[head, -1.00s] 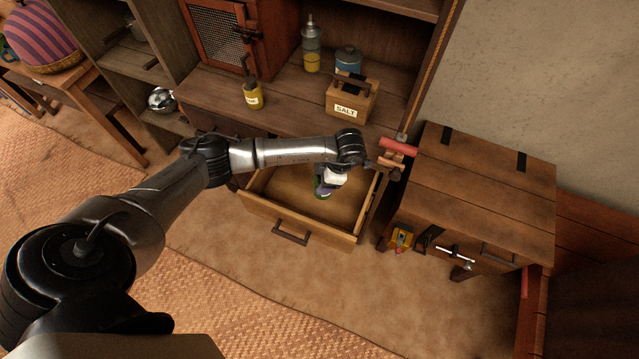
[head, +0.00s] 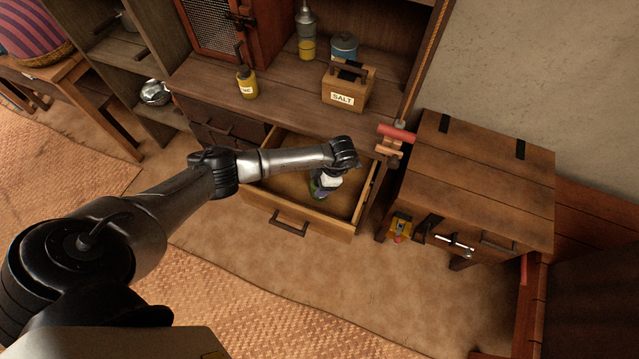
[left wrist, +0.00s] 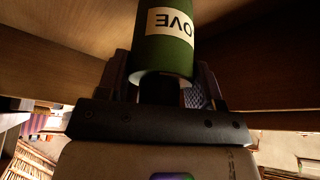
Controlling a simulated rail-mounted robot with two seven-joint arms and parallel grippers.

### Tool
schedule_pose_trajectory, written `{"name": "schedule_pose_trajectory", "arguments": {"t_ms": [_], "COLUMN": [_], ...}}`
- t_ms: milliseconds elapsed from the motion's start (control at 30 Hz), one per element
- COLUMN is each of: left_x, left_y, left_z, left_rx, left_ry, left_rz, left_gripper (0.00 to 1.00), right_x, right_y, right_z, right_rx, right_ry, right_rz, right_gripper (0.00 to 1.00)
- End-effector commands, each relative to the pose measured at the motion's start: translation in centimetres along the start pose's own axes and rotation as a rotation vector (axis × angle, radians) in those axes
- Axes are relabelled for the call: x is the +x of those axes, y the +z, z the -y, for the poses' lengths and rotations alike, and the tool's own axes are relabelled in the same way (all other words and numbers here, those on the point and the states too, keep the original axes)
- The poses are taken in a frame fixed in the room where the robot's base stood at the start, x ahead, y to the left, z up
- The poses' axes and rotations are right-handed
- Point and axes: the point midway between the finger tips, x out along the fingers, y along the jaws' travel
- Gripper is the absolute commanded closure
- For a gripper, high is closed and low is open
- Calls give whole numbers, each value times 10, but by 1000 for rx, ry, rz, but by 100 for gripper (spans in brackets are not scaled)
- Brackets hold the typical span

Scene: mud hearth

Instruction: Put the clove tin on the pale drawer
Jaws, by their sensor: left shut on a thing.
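The clove tin is green with a pale label, of which "OVE" shows upside down in the left wrist view (left wrist: 165,40). It also shows small and mostly covered in the head view (head: 317,192). My left gripper (head: 322,188) is shut on it, with a finger on each side in the left wrist view (left wrist: 165,90). The pale drawer (head: 290,212) is pulled open below the cabinet top. The tin and gripper are over or inside its open box. I cannot tell whether the tin touches the drawer floor. My right gripper is not in view.
On the cabinet top stand a salt box (head: 348,92), a yellow tin (head: 246,86), a grey-and-yellow bottle (head: 306,38) and a blue pot (head: 344,46). A wooden chest (head: 480,180) stands right of the drawer. The floor before the drawer is clear.

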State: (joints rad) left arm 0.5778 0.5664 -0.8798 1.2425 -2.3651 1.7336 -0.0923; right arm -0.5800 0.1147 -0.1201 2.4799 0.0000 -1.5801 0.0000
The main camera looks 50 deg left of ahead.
Motion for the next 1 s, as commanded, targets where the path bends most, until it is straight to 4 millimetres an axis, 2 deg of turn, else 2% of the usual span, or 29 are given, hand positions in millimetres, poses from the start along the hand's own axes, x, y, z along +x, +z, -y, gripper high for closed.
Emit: {"name": "schedule_pose_trajectory", "arguments": {"t_ms": [67, 467, 500, 733, 1000], "left_x": [7, 12, 11, 11, 9], "left_y": [4, 5, 4, 4, 4], "left_z": [0, 0, 0, 0, 0], "left_rx": [1, 1, 1, 1, 1], "left_ry": [-1, 1, 0, 0, 0], "left_rz": [0, 0, 0, 0, 0], "left_gripper": [67, 67, 37, 15, 14], "right_x": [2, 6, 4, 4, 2], "right_y": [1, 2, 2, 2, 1], "right_z": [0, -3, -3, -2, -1], "right_rx": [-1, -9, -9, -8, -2], "right_ry": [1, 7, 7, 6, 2], "right_rz": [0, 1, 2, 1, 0], "right_gripper": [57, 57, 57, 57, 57]}}
